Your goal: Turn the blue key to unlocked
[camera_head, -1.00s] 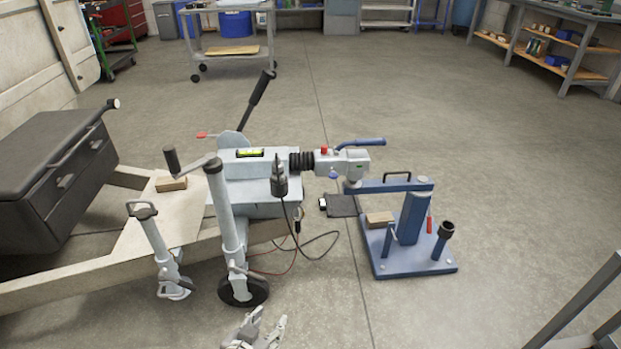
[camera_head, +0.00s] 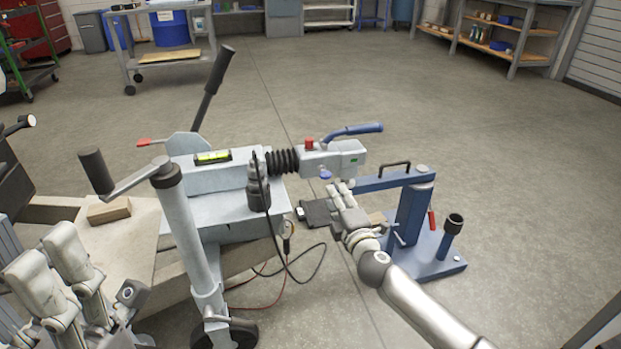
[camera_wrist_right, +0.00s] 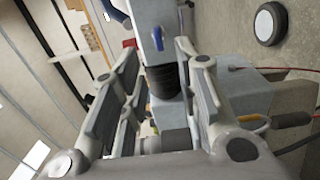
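The blue key (camera_head: 326,174) sits on the underside of the grey coupling head (camera_head: 335,158), just right of the black bellows.
A blue lever handle (camera_head: 353,131) and a red knob (camera_head: 309,143) top the coupling. A blue stand (camera_head: 415,215) is behind and right of my right gripper. The jack crank (camera_head: 130,178) rises at left. A black cable (camera_head: 300,270) hangs below the trailer frame.

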